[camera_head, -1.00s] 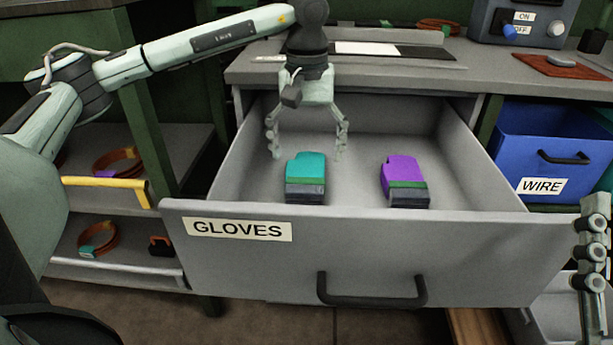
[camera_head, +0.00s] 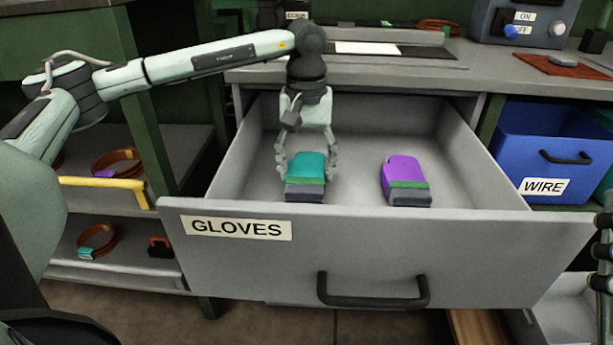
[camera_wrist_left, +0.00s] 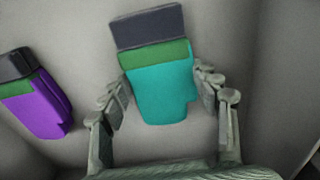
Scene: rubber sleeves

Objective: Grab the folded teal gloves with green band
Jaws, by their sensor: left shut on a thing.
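The folded teal gloves with a green band (camera_head: 306,168) lie in the open drawer labelled GLOVES (camera_head: 370,255), left of its middle. Their dark cuff end faces the drawer front. My left gripper (camera_head: 306,172) points down over them, with one finger on each side, shut on the gloves. In the left wrist view the teal gloves (camera_wrist_left: 160,85) sit between the fingers of my left gripper (camera_wrist_left: 163,93). My right gripper (camera_head: 604,250) shows only partly at the right edge, and its opening cannot be judged.
Folded purple gloves with a green band (camera_head: 404,175) lie to the right in the same drawer, with bare floor between. The drawer walls enclose both. A blue WIRE bin (camera_head: 545,150) stands at the right. A worktop (camera_head: 370,75) runs behind the drawer.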

